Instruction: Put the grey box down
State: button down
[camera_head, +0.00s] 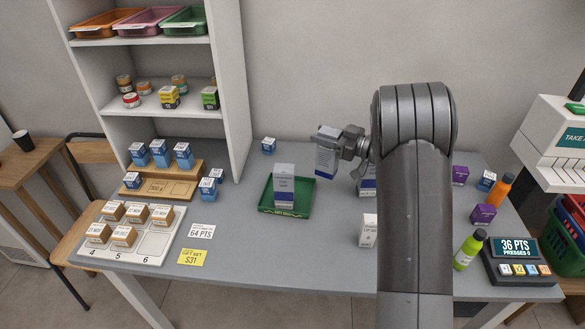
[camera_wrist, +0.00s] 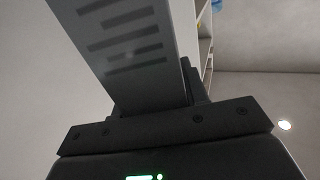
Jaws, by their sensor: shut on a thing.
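My gripper (camera_head: 338,142) is shut on a grey box (camera_head: 325,160) with a blue-violet band. It holds the box upright, behind and to the right of the green tray (camera_head: 297,212). I cannot tell whether the box's base touches the counter. In the wrist view the held grey box (camera_wrist: 130,45) fills the upper middle, with dark printed lines, above the dark gripper body. A similar grey box (camera_head: 284,190) stands upright in the green tray. Another similar box (camera_head: 367,188) is partly hidden behind my arm.
A small white box (camera_head: 368,230) stands right of the tray. Blue-white boxes stand by a wooden stand (camera_head: 160,187), left. A white numbered tray (camera_head: 150,243) holds brown boxes. Bottles and a points display (camera_head: 515,250) are at right. The grey counter (camera_head: 290,255) is clear before the tray.

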aim_at(317, 161)
jog(key=w+a+f, duration=0.2)
jog(key=a+f, duration=0.6)
jog(key=f, duration=0.1)
jog(key=shift+a, duration=0.2)
jog(key=shift+w+f, duration=0.1)
jog(key=shift+f, duration=0.15)
jog(key=c, duration=0.8)
grip_release()
jog(key=shift+c, duration=0.2)
jog(key=v, duration=0.7)
jog(key=shift+d, duration=0.25)
